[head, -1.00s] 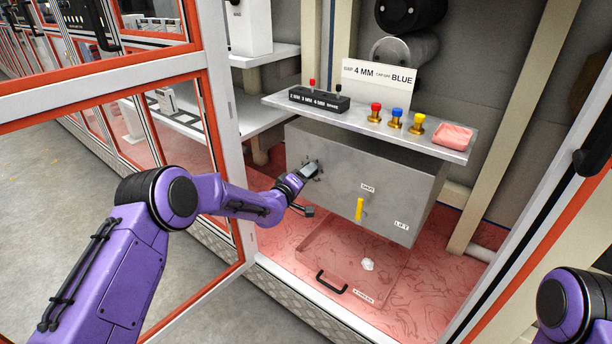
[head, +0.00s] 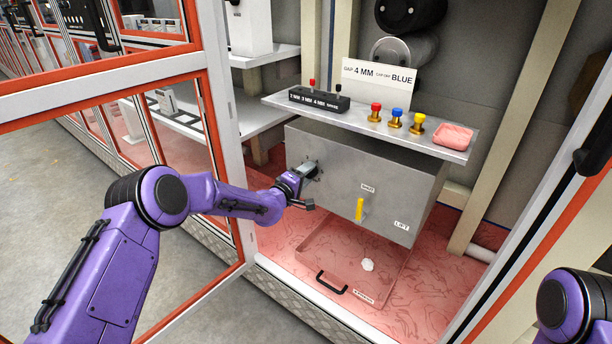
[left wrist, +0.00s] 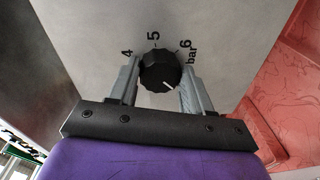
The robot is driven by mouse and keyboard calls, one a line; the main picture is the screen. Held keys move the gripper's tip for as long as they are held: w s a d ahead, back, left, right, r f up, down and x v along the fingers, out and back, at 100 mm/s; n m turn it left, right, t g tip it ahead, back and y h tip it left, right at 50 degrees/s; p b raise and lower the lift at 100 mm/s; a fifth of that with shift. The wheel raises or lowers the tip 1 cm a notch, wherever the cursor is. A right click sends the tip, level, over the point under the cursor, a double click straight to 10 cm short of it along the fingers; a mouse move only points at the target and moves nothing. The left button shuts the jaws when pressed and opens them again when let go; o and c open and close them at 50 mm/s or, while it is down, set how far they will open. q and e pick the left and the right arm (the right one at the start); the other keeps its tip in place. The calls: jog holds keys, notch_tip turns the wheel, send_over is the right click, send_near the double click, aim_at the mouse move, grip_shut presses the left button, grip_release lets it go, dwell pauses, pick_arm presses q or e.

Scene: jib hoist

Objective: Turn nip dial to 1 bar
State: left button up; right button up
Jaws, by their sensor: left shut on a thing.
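The nip dial (left wrist: 160,70) is a black ridged knob on the grey box front, with 4, 5, 6 and "bar" printed around it in the left wrist view. A white pointer line on the knob points to the lower right, below the 6, away from the numbers in sight. The lower part of the scale, including any 1, is hidden. My left gripper (left wrist: 159,82) is shut on the dial, one finger on each side. In the head view my left gripper (head: 310,171) is at the box's upper left and mostly hides the dial. My right gripper is out of view.
The grey box (head: 340,180) carries a yellow lever (head: 359,209) right of the gripper. A shelf (head: 455,151) above holds red, blue and yellow knobs. A tray (head: 385,290) with a black handle lies below.

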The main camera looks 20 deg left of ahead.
pick_arm(q)
jog(key=o, duration=1)
jog(key=shift+o, duration=0.2)
jog(key=v, duration=1)
jog(key=shift+s+a+p, duration=0.2)
jog(key=shift+s+p, duration=0.05)
jog(key=shift+p, duration=0.05)
